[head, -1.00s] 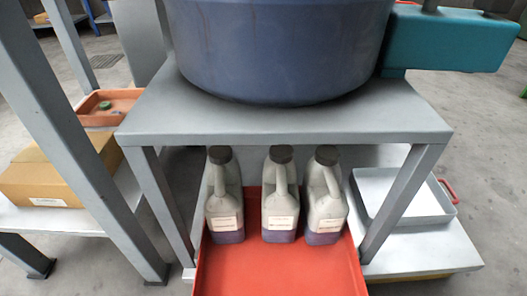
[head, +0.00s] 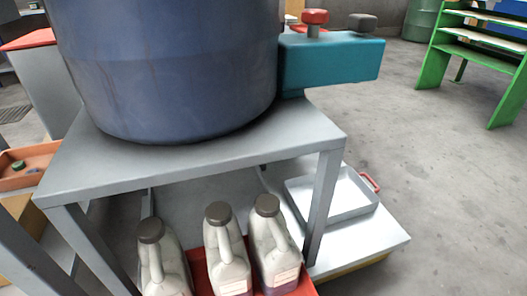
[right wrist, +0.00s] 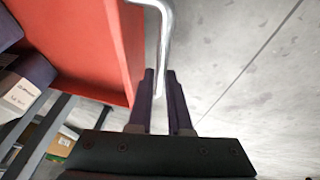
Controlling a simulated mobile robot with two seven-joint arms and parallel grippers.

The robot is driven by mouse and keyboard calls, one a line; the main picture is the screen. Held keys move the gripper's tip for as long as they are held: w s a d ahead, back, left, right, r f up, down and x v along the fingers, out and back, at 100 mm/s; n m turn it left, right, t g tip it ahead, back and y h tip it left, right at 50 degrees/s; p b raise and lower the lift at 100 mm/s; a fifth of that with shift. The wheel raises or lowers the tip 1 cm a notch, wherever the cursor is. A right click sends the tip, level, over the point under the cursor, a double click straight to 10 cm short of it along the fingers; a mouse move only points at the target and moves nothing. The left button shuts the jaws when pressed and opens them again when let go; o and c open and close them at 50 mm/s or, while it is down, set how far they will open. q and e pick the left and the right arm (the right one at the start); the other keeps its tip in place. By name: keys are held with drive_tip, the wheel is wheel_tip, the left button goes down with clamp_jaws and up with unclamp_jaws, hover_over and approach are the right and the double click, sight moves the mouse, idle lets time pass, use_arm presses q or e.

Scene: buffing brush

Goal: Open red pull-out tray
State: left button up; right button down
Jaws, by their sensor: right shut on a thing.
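The red pull-out tray (head: 308,289) shows at the bottom of the head view, under and in front of the grey table. It carries three grey jugs (head: 228,258) with dark caps. In the right wrist view the tray's red side (right wrist: 85,45) fills the upper left. A bent metal handle (right wrist: 165,25) runs down beside it. My right gripper (right wrist: 160,76) is shut on this handle, one dark finger on each side. The tray's front is out of the head view. My left gripper is in neither current view.
The grey table (head: 200,160) bears a large blue drum (head: 165,65) and a teal machine part (head: 330,62). A grey metal tray (head: 335,200) lies on a low platform at right. Open floor (head: 430,140) extends right, with a green shelf (head: 470,65) beyond.

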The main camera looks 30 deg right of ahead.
drive_tip(key=shift+s+f, duration=0.1)
drive_tip(key=c, duration=0.8)
unclamp_jaws()
drive_tip(key=shift+c, duration=0.2)
drive_tip(key=p+v, duration=0.8)
drive_tip(key=v, duration=0.2)
drive_tip(key=shift+p, duration=0.3)
